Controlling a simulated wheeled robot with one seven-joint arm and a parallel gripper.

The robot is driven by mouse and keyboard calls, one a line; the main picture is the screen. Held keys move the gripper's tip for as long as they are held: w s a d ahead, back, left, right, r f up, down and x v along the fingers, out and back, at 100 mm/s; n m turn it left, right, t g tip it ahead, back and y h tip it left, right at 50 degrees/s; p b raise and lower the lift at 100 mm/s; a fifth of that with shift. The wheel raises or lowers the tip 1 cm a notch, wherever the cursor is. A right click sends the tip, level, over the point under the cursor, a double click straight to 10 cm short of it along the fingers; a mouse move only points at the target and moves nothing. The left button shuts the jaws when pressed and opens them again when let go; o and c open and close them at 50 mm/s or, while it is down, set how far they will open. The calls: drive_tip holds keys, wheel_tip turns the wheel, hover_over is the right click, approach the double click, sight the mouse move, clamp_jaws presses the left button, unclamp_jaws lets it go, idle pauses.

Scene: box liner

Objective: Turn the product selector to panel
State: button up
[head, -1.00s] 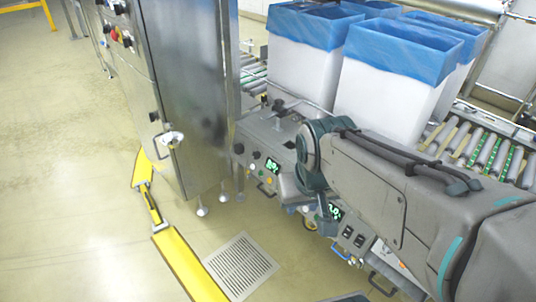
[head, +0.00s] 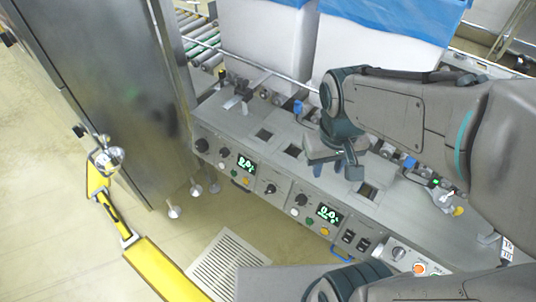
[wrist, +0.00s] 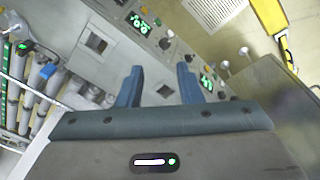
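The machine's grey control face (head: 255,185) carries several dark knobs and two lit green displays. One knob (head: 270,188) sits between the displays, another (head: 301,199) left of the right display (head: 329,213), and one (head: 202,145) at the far left. A knob with a pale surround (head: 398,253) is at the lower right. Labels are too small to read, so I cannot tell which is the product selector. My gripper (head: 338,170) hangs above the machine's top, apart from the knobs. In the wrist view my gripper (wrist: 159,68) is open and empty.
White boxes with blue liners (head: 388,20) stand behind the machine. A tall metal cabinet (head: 110,90) is at left. Small fittings and a rail (head: 250,60) line the machine's top.

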drive_tip(key=w+a+f+n+g+h+b, duration=0.15)
drive_tip(key=f+b, duration=0.25)
drive_tip(key=f, duration=0.4)
drive_tip(key=w+a+f+n+g+h+b, duration=0.1)
drive_tip(key=w+a+f+n+h+b, duration=0.2)
drive_tip(key=f, duration=0.5)
drive_tip(key=n+t+h+b, duration=0.9)
drive_tip(key=n+t+b, duration=0.35)
drive_tip(key=b, duration=0.65)
approach(267, 192)
drive_tip(key=shift+b+x, duration=2.25)
drive_tip(key=shift+x, duration=1.95)
drive_tip(key=shift+s, duration=0.1)
clamp_jaws()
